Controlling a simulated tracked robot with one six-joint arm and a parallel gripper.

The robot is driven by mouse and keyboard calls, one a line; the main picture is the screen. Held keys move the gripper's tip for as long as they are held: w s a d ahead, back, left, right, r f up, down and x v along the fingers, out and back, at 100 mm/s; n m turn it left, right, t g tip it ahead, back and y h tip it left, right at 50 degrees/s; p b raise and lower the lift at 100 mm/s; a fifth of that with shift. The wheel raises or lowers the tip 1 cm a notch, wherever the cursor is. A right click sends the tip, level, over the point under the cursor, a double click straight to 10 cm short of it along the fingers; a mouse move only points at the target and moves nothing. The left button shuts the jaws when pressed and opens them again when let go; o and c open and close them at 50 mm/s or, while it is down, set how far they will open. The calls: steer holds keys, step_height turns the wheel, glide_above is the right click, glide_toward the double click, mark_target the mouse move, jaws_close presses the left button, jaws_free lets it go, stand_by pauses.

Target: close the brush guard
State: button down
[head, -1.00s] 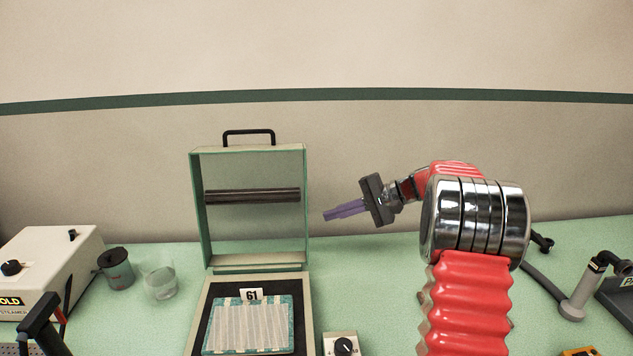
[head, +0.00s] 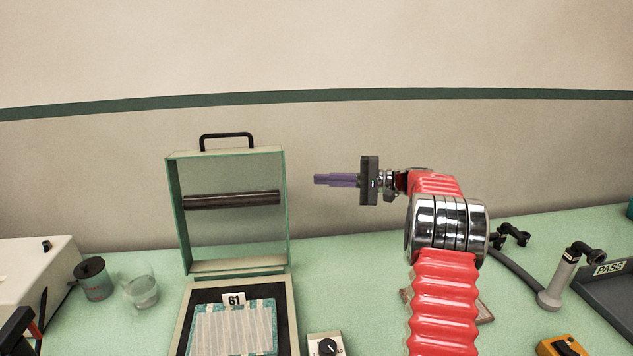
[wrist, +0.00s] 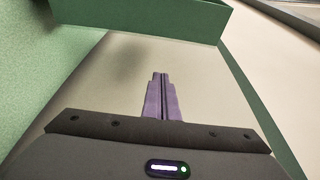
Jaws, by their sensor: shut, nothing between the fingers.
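The brush guard (head: 232,232) is a green-framed lid with a clear panel, standing raised at the back of its cream case. A black handle (head: 226,136) is on its top edge and a dark brush roller (head: 232,199) runs across inside it. In the case lies a tufted sample (head: 234,330) with a tag marked 61. My gripper (head: 316,180) has purple fingers, is shut and empty, and points left, to the right of the raised guard and apart from it in the head view. In the wrist view the shut fingers (wrist: 161,78) point toward a green edge (wrist: 150,18).
A knob box (head: 326,346) stands right of the case. A lidded canister (head: 95,280), a glass (head: 141,288) and a cream steamer box (head: 35,272) are at left. At right are a jointed stand (head: 560,280), a PASS tray (head: 612,285) and a yellow box (head: 563,346).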

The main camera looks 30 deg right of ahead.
steer(key=w+a, duration=0.1)
steer(key=a, duration=0.7)
steer(key=shift+w+a, duration=0.25)
steer(key=shift+w, duration=0.05)
steer(key=shift+a+r, duration=0.1)
steer(key=shift+r, duration=0.05)
stand_by(0.4)
